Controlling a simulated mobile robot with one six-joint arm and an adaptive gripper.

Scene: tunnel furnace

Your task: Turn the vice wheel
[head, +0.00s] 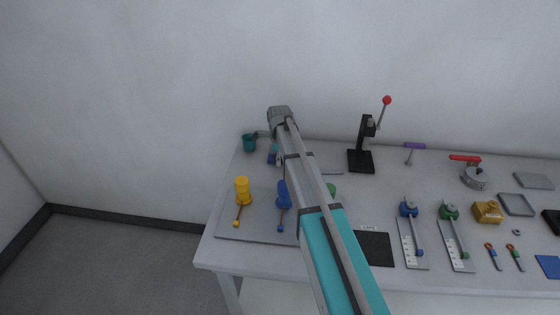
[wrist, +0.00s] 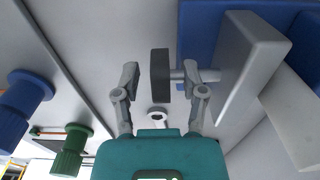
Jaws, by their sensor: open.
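In the wrist view my gripper (wrist: 163,78) is open, with one finger on each side of a dark wheel (wrist: 160,68) seen nearly edge-on. I cannot tell whether either finger touches it. A grey shaft runs from the wheel to the right, partly behind the right finger, toward the vice's thick grey plate (wrist: 255,60). Blue vice parts (wrist: 195,30) show behind the plate. In the head view the blue vice (head: 272,156) shows only partly at the table's back left, beside my arm, which hides much of it.
A teal cup (head: 249,143) stands left of the vice. A yellow cylinder (head: 242,188) and a blue one (head: 284,193) stand nearer the front. A black lever press (head: 363,150) stands to the right. The grey table (head: 345,150) has a bare strip along the back.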

